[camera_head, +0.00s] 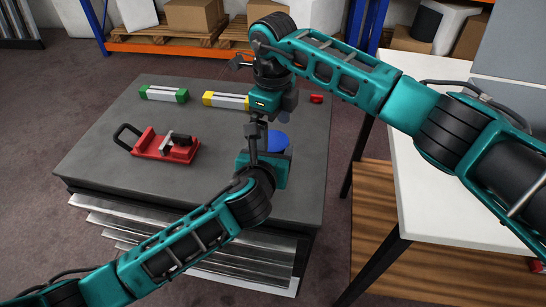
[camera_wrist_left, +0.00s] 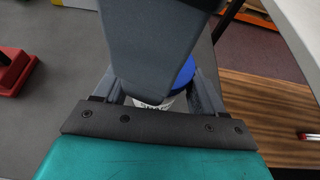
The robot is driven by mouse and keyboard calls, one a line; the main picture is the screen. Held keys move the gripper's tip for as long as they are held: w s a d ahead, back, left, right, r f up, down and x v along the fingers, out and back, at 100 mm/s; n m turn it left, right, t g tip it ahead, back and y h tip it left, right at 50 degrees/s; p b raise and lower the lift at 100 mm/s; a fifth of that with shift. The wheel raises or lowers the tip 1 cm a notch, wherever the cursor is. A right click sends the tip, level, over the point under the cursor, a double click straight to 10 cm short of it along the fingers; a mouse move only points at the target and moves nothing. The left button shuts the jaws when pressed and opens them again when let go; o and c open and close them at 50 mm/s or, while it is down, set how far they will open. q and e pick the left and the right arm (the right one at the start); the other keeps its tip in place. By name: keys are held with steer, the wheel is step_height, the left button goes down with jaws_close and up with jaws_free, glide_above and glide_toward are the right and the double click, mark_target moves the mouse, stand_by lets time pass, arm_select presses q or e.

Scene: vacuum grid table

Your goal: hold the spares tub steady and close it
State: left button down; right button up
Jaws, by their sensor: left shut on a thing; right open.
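The spares tub shows as a blue lid (camera_head: 278,141) near the right side of the dark grey table, mostly hidden behind my grippers. In the left wrist view its white body (camera_wrist_left: 152,103) and blue lid (camera_wrist_left: 184,74) show between my left fingers. My left gripper (camera_wrist_left: 157,92) is shut on the tub from the near side. My right gripper (camera_head: 256,140) is open and points down at the tub from above. Its dark body covers much of the tub in the left wrist view. I cannot tell how the lid sits on the rim.
The grey table (camera_head: 100,170) also holds a red clamp-like tool (camera_head: 165,146), a green-ended block (camera_head: 163,93), a yellow-ended block (camera_head: 225,100) and a small red piece (camera_head: 316,98). A white table (camera_head: 400,180) stands at the right. The table's front left is clear.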

steer(key=shift+r, duration=0.8)
steer(key=shift+o, duration=0.3)
steer(key=shift+r, duration=0.15)
step_height(320, 180, up, 12)
arm_select(q)
jaws_free()
steer(key=shift+s, duration=0.1)
steer(key=p+v, duration=0.2)
steer(key=v, duration=1)
steer(key=shift+s+r+p, duration=0.3)
steer(key=shift+p, duration=0.05)
arm_select(e)
step_height(320, 180, up, 2)
steer(key=shift+r, duration=0.25)
arm_select(q)
steer(key=shift+a, duration=0.1)
